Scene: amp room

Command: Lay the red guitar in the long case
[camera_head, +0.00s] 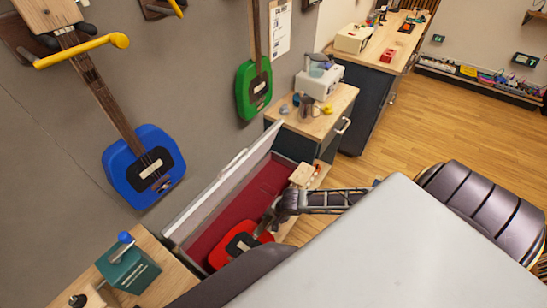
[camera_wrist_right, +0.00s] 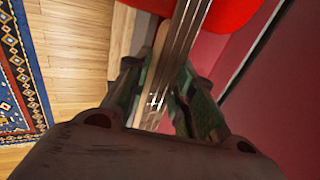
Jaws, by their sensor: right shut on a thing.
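The red guitar (camera_head: 236,240) is at the near end of the open long case (camera_head: 240,205), which has a dark red lining. Its pale wooden head (camera_head: 303,174) points to the upper right. My right gripper (camera_head: 271,217) is shut on the neck between body and head. In the right wrist view the fingers (camera_wrist_right: 168,92) straddle the stringed neck, with the red body (camera_wrist_right: 215,12) beyond. The lining (camera_wrist_right: 285,105) lies right of the neck, the floor left. I cannot tell whether the guitar touches the lining. My left gripper is not in view.
The raised lid stands on the wall side. A blue guitar (camera_head: 144,168) and a green guitar (camera_head: 253,90) hang on the wall. A wooden cabinet (camera_head: 318,121) stands beyond the case; a bench (camera_head: 153,283) with a green box is at the near left. Open floor (camera_head: 440,120) lies right.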

